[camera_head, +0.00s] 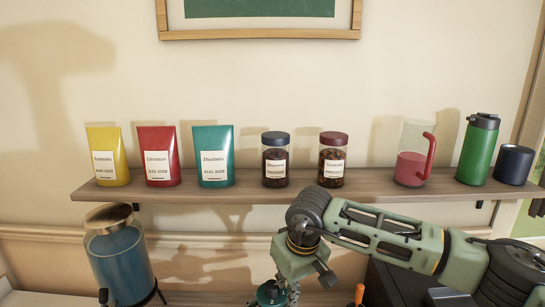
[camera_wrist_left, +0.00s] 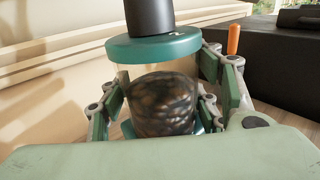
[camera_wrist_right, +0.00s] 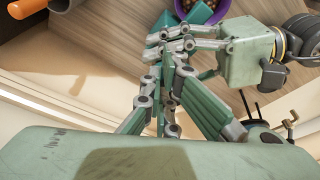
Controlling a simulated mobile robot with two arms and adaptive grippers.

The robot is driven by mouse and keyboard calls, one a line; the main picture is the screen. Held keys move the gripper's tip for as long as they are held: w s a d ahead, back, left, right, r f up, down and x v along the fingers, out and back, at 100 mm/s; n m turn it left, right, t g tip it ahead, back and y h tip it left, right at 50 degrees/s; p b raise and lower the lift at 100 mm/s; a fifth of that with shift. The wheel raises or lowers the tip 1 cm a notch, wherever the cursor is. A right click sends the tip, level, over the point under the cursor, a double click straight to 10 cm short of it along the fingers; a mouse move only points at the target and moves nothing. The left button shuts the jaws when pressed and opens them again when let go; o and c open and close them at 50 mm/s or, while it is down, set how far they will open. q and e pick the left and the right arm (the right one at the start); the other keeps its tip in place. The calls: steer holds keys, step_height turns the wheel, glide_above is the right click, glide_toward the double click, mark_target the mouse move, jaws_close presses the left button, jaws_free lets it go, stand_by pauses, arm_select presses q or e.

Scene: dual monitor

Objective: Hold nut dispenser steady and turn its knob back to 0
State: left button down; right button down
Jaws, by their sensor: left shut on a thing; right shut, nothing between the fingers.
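The nut dispenser (camera_wrist_left: 160,95) is a clear jar of dark nuts with a round teal lid (camera_wrist_left: 153,47), shown in the left wrist view. A thick black cylinder stands on its lid. My left gripper (camera_wrist_left: 165,110) has its fingers on both sides of the jar and is shut on it. In the head view a round teal part (camera_head: 270,292) shows at the bottom edge, with my right gripper (camera_head: 290,288) just above and beside it. In the right wrist view my right gripper (camera_wrist_right: 170,95) is shut and empty. Its fingers are close to the other gripper. The knob's setting cannot be read.
A shelf (camera_head: 250,193) above holds pouches, jars, a pitcher and bottles. A blue canister (camera_head: 122,262) stands at the lower left. A black box (camera_wrist_left: 275,50) and an orange handle (camera_wrist_left: 233,38) are close by. A purple cup of nuts (camera_wrist_right: 205,10) shows in the right wrist view.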

steer(key=r, duration=0.5)
steer(key=shift+a+r, duration=0.35)
steer(key=shift+r, duration=0.05)
steer(key=shift+a, duration=0.1)
steer(key=shift+s+a+f, duration=0.15)
steer(key=shift+a+f, duration=0.25)
steer(key=shift+f, duration=0.6)
steer(key=shift+s+a+f, duration=0.1)
steer(key=shift+a+f, duration=0.3)
steer(key=shift+f, duration=0.6)
steer(key=shift+s+a+f, duration=0.15)
steer(key=shift+a+f, duration=0.25)
steer(key=shift+f, duration=0.6)
steer(key=shift+w+d, duration=0.2)
steer(key=shift+d, duration=0.1)
